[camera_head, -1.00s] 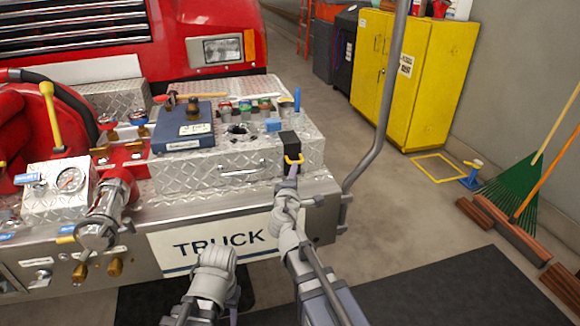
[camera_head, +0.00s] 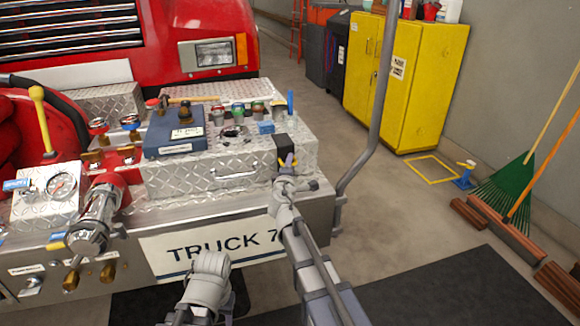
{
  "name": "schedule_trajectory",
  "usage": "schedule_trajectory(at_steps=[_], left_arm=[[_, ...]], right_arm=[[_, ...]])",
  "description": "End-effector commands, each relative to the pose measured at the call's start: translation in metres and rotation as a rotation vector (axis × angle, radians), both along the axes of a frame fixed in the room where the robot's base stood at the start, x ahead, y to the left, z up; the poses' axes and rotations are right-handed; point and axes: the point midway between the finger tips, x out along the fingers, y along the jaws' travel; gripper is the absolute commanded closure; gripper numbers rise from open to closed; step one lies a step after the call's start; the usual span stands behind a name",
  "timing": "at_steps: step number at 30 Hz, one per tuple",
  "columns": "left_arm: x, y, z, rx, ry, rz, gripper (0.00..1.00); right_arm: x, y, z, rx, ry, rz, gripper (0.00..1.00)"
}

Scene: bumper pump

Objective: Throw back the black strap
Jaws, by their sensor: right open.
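I cannot tell whether the yellow piece lies between the fingers, as the gripper body covers part of the view. My left gripper (camera_head: 208,280) is low in front of the bumper, near the truck sign, apart from the strap. Its fingers are hidden.
A blue case (camera_head: 175,133) and several coloured caps sit on the box (camera_head: 165,180). A grey upright pipe (camera_head: 376,110) rises to the right of the bumper. A gauge panel (camera_head: 48,190) and valves are at left. Open floor lies toward the yellow cabinet (camera_head: 420,90).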

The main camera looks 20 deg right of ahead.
Motion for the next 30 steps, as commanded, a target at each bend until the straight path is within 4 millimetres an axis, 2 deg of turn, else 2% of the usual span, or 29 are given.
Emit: schedule_trajectory(at_steps=[5,16,30], left_arm=[[0.0,0.0,0.0001,0.0,0.0,0.0,0.5],[0.0,0.0,0.0001,0.0,0.0,0.0,0.5],[0.0,0.0,0.0001,0.0,0.0,0.0,0.5]], right_arm=[[-0.0007,0.0001,0.0002,0.0,0.0,0.0,0.59],[-0.0009,0.0002,0.0001,0.0,0.0,0.0,1.0],[-0.001,0.0003,0.0,0.0,0.0,0.0,1.0]])
